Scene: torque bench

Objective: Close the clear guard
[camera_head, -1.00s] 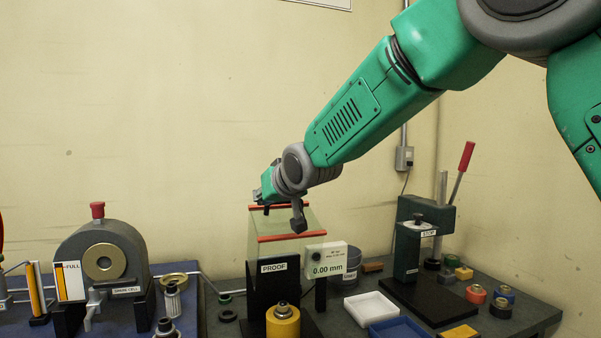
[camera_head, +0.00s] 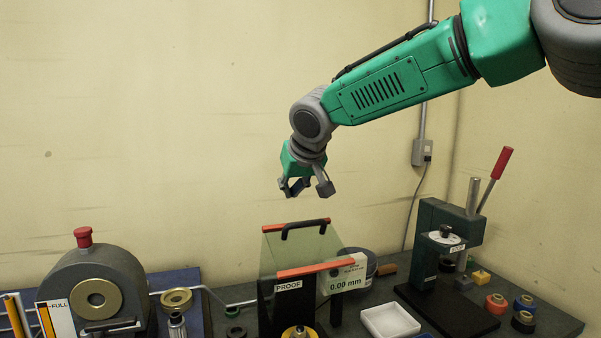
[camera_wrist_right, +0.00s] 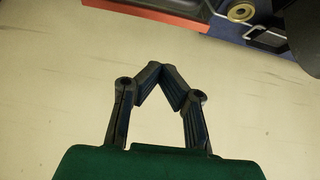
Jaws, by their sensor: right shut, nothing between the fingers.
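The clear guard (camera_head: 287,251) is a see-through panel with orange-red bars along its upper and lower edges, over the black PROOF stand (camera_head: 288,285) in the head view. A black handle (camera_head: 305,227) sits at its upper bar. My right gripper (camera_head: 306,188) hangs above the handle, apart from it, with visible wall between them. In the wrist view its fingertips (camera_wrist_right: 163,70) meet with nothing between them. My left gripper is in neither view.
A digital gauge (camera_head: 345,275) reading 0.00 mm is right of the guard. A press with a red-tipped lever (camera_head: 501,162) stands further right, beyond a white tray (camera_head: 390,320). A grey round tester (camera_head: 95,280) stands left. Wall space around my right gripper is clear.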

